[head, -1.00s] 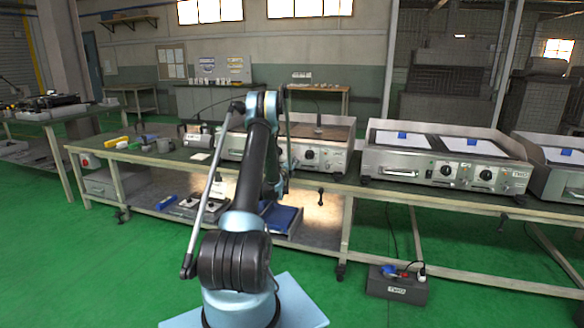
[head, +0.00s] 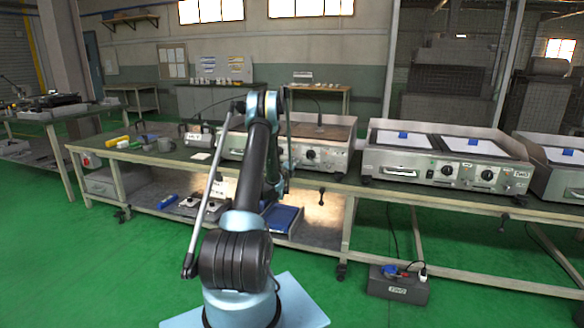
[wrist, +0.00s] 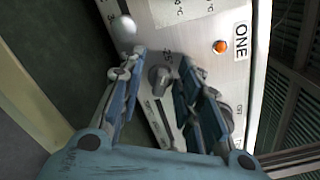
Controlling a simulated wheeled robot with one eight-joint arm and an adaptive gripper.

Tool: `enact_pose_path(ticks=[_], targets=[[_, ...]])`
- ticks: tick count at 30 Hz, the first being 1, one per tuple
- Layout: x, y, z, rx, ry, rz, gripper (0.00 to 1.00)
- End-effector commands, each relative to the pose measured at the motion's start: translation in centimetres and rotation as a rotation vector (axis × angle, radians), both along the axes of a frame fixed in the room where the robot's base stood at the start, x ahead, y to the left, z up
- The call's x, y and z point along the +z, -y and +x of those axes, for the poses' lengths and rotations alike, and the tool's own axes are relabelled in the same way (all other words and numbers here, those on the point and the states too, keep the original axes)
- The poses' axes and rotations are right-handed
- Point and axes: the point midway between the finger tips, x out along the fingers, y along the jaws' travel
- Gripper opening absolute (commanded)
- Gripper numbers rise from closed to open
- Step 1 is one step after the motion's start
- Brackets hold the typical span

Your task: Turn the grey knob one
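In the wrist view, a grey knob (wrist: 159,80) sits on the steel front panel (wrist: 185,25) that bears the label ONE (wrist: 241,41). My gripper (wrist: 163,70) is open, with one finger on each side of this knob. I see a gap between the knob and the left finger; whether the right finger touches it I cannot tell. A second knob (wrist: 226,112), beside an OFF mark, is partly hidden behind the right finger. In the head view my arm hides my gripper and part of the left griddle (head: 333,141).
An orange lamp (wrist: 220,46) is beside the label, and a round pale metal piece (wrist: 123,29) juts out near the left finger. A griddle labelled TWO (head: 440,160) stands to the right on the bench.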

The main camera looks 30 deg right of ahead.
Motion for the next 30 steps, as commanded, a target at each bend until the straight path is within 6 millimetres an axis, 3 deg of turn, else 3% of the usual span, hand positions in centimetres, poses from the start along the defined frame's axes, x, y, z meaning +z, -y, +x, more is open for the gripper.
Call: enact_pose_path(ticks=[8,21,30], targets=[[0.0,-1.4,-1.3,-0.001,0.0,0.0,0.32],[-0.1,-7.5,-6.4,0.0,-0.001,0.001,0.32],[-0.1,-9.0,-7.8,0.0,-0.002,0.0,0.32]])
